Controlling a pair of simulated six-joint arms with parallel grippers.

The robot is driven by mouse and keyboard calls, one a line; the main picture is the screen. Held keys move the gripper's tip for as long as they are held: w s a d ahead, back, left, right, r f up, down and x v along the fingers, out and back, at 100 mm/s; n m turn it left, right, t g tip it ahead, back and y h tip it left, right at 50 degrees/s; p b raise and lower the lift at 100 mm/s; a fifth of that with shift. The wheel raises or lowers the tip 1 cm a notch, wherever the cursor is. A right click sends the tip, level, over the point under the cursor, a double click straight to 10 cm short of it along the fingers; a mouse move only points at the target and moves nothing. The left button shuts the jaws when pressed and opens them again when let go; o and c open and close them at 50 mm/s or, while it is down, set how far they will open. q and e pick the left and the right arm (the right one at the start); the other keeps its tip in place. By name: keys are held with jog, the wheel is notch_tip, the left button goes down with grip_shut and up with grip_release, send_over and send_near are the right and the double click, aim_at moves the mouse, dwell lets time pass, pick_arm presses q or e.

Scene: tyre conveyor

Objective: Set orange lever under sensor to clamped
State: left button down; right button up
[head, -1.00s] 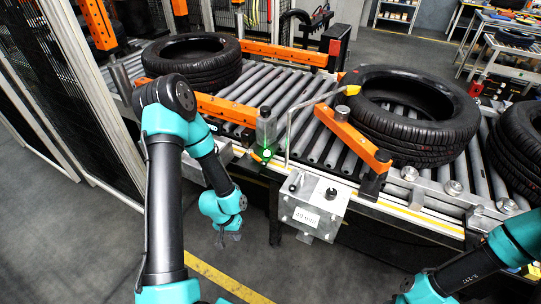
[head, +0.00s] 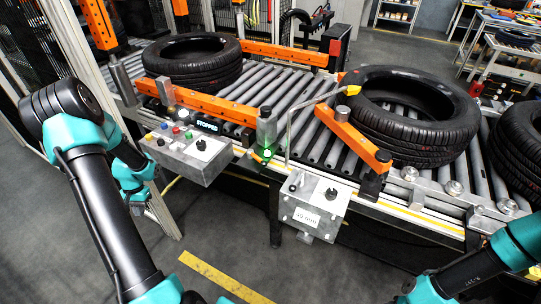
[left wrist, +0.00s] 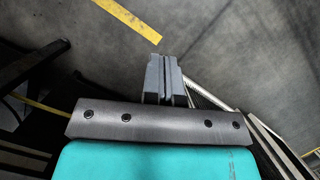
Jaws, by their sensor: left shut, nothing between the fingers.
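The yellow-tipped sensor (head: 352,90) sits on a bent metal rod above the rollers, beside the tyre. An orange bar (head: 350,137) runs below it to a dark post at the conveyor's front edge. My left gripper (head: 147,208) hangs at the left, in front of the conveyor and apart from these parts. In the left wrist view its fingers (left wrist: 166,78) are together and empty, above bare floor. My right gripper is out of view.
A control box (head: 188,150) reading STOPPED hangs on the front rail, close to my left arm. Another labelled box (head: 312,208) hangs further right. A large tyre (head: 412,115) and a second tyre (head: 193,60) lie on the rollers. The floor in front is clear.

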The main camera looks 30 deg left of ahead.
pick_arm(q)
jog(key=w+a+r+y, duration=0.1)
jog(key=w+a+r, duration=0.25)
jog(key=r, duration=0.35)
jog(key=w+a+r+y, duration=0.1)
jog(key=w+a+r, duration=0.1)
jog(key=w+r, duration=0.3)
jog(key=w+d+r+m+t, duration=0.1)
jog(key=w+d+r, duration=0.6)
jog(key=w+r, duration=0.25)
jog(key=w+d+r+m+t, duration=0.1)
jog(key=w+d+r+m, duration=0.1)
jog(key=w+d+r, duration=0.65)
jog(key=w+d+r+m, duration=0.1)
jog(key=w+d+r, duration=0.4)
jog(key=r, duration=0.2)
jog(key=w+d+m, duration=0.3)
jog(key=d+m, duration=0.1)
jog(key=d, duration=0.9)
jog(key=w+d+f+m+g+y, duration=0.1)
jog(key=w+d+m, duration=0.2)
jog(key=d, duration=1)
jog(key=shift+f+m, duration=0.15)
jog(key=shift+m, duration=0.55)
jog(key=shift+f, duration=0.1)
